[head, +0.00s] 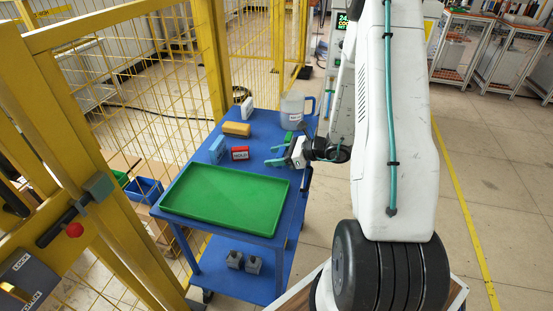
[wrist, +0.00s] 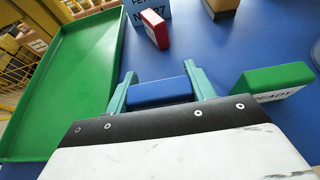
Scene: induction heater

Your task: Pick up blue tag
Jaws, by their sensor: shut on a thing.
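The blue tag (wrist: 160,91) is a small dark blue block between the teal fingers of my gripper (wrist: 161,86) in the wrist view. A finger presses on each end of it, so my gripper is shut on it. In the head view my gripper (head: 279,155) is low over the right side of the blue cart top, right of the red tag. The blue tag is hard to make out there against the blue surface. I cannot tell whether it touches the cart top.
A green tag (wrist: 275,82) stands close right of my gripper. A red HOLD tag (head: 240,153), light blue labelled box (head: 218,148), tan block (head: 236,129), white box (head: 246,108) and jug (head: 292,107) stand around. An empty green tray (head: 225,198) fills the cart's near end.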

